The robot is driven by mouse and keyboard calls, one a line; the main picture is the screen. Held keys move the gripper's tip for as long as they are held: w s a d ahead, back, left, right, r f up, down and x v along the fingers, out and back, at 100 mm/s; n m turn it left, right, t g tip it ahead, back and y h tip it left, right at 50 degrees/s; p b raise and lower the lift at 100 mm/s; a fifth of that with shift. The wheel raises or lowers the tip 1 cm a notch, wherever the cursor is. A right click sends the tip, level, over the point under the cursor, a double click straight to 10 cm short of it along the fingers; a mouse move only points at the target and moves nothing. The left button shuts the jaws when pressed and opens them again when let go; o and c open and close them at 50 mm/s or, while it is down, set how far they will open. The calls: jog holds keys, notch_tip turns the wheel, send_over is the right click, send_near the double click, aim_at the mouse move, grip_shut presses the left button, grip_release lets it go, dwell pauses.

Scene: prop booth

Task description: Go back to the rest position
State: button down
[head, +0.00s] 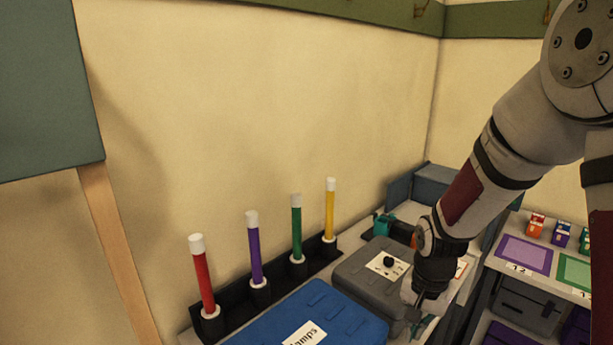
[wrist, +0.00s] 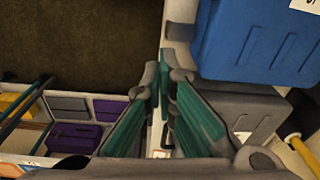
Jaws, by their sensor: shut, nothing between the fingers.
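My gripper (head: 420,318) hangs pointing down at the front edge of the counter, just right of the grey case (head: 366,264) in the head view. My arm comes in from the upper right and partly hides that area. In the wrist view the two teal-padded fingers of my gripper (wrist: 165,80) converge at their tips, with nothing held between them. Below the fingertips lie the counter edge and the dark floor.
A blue case (head: 300,322) with a white label lies left of the grey case. Behind stands a black rack (head: 240,304) with red, purple, green and yellow sticks. To the right, a shelf carries a purple mat (head: 525,252), a green mat (head: 575,270) and small boxes. Dark floor (wrist: 80,40) is clear.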

jog(key=s+a+r+n+t, duration=0.15)
jog(key=s+r, duration=0.25)
jog(key=r, duration=0.5)
jog(key=s+r+n+t, duration=0.1)
jog(key=s+r+n, duration=0.15)
jog(key=r, duration=0.55)
jog(key=s+a+r+n+t, duration=0.1)
jog(key=s+r+n, duration=0.1)
jog(key=s+r, duration=0.2)
jog(key=s+a+r+n+t, duration=0.1)
jog(key=s+r, duration=0.2)
jog(key=s, duration=0.5)
jog(key=shift+s+r+n, duration=0.25)
jog(key=shift+r+n, duration=0.15)
jog(key=c, duration=2.3)
grip_release()
